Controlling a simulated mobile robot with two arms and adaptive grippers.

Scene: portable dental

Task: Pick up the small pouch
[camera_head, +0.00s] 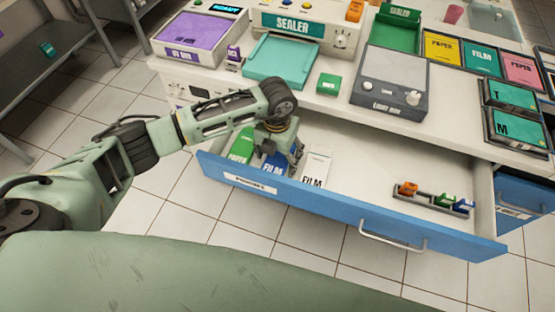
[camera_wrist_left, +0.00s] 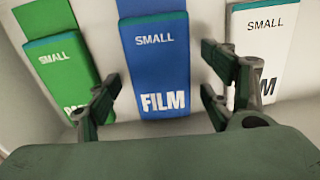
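Small pouches lie side by side in the open drawer: a green one (camera_head: 240,147), a blue one marked FILM (camera_head: 272,163) and a white one marked FILM (camera_head: 315,170). In the left wrist view the blue pouch (camera_wrist_left: 158,65) is in the middle, with the green pouch (camera_wrist_left: 62,65) to its left and the white pouch (camera_wrist_left: 262,45) to its right. My left gripper (camera_wrist_left: 160,85) is open over the blue pouch, one finger toward each side of it. Nothing is seen held. Whether the fingers touch a pouch cannot be told. My right gripper is out of view.
The pulled-out drawer (camera_head: 330,210) has a blue front with a handle (camera_head: 393,236). A small rack (camera_head: 433,198) with coloured items sits at its right; its middle is bare. Above, the counter holds a teal tray (camera_head: 283,62), a light box (camera_head: 390,85) and a sealer (camera_head: 305,22).

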